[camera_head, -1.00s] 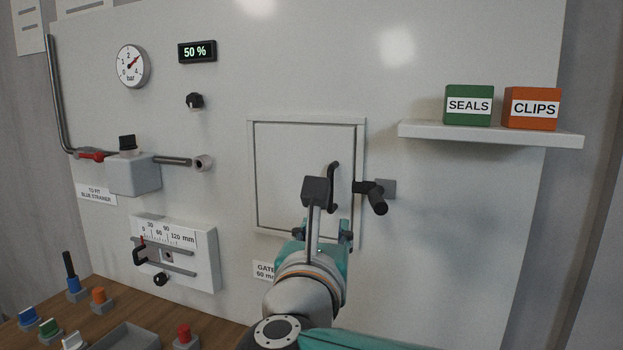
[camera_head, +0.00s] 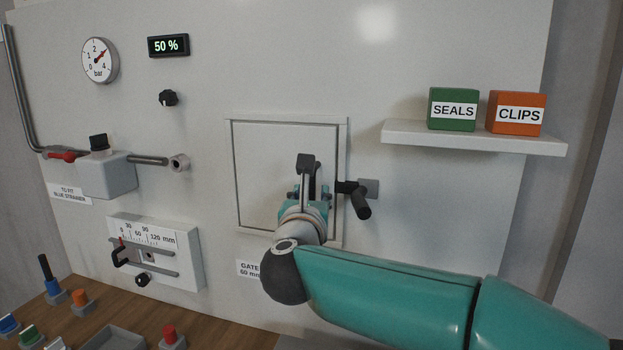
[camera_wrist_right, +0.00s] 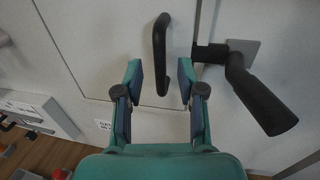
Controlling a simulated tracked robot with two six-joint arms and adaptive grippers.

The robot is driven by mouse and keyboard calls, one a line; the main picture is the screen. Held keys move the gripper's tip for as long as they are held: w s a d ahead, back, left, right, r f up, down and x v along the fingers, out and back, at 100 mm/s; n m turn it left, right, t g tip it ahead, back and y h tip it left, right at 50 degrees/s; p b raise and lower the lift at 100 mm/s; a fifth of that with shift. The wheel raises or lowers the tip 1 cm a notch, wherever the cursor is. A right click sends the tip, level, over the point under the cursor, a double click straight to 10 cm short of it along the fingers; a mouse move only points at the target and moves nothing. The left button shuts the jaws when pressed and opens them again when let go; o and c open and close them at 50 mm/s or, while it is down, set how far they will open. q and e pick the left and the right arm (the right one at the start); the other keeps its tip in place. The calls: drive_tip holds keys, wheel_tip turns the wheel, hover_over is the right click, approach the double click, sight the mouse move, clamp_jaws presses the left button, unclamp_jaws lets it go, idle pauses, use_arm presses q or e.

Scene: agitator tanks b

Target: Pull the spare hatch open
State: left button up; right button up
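The hatch (camera_head: 265,180) is a pale square door in a raised frame on the wall panel, and it looks shut. Its black bar handle (camera_wrist_right: 160,38) stands upright in the right wrist view. My right gripper (camera_wrist_right: 161,75) is open there, one finger on each side of the handle's lower end, with gaps on both sides; how deep the handle sits between them is unclear. In the head view my right gripper (camera_head: 309,188) is in front of the hatch's right half and mostly hides the handle. My left gripper is not in view.
A black lever (camera_head: 357,199) on a grey plate sticks out just right of the hatch frame, close to my right gripper. A shelf (camera_head: 470,139) with green and orange boxes is at upper right. A scale unit (camera_head: 160,250) and a wooden bench with knobs lie lower left.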

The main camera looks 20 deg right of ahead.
sight(311, 190)
drive_tip(key=shift+p+x, duration=0.5)
drive_tip(key=shift+x, duration=1.4)
clamp_jaws()
drive_tip(key=shift+a, duration=0.1)
